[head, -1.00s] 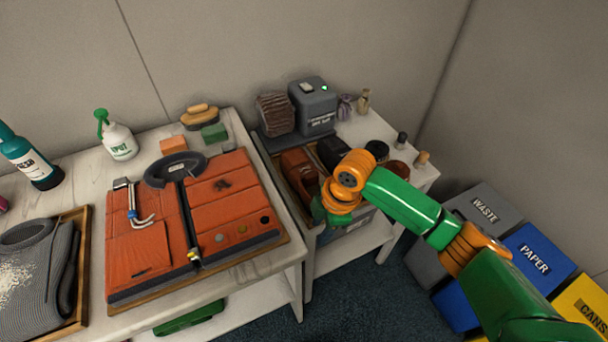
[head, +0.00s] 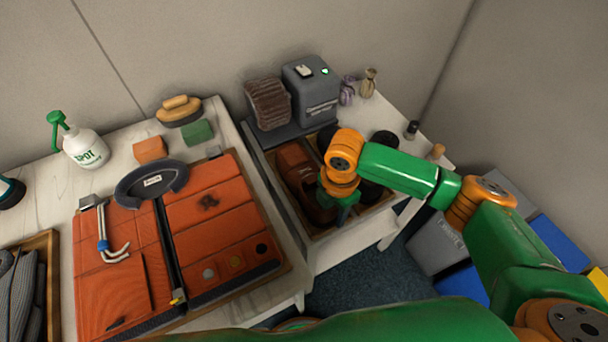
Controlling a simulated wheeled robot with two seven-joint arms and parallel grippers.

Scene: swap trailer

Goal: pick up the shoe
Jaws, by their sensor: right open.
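A brown shoe (head: 297,168) lies in a wooden tray (head: 281,192) on the right-hand table in the head view. Darker shoe-like items, one of them at the back right (head: 385,141), sit in the same tray, partly covered by my right arm. My right gripper (head: 343,213) points down over the front of the tray, just right of the brown shoe's near end. It is open, and no held thing shows. Its fingertips are small and dark, so I cannot tell whether they touch anything. My left gripper is out of view.
A grey box device (head: 312,90) and a brown ribbed stack (head: 267,104) stand behind the tray. Small bottles line the table's right side. Bins (head: 447,240) stand on the floor at right.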

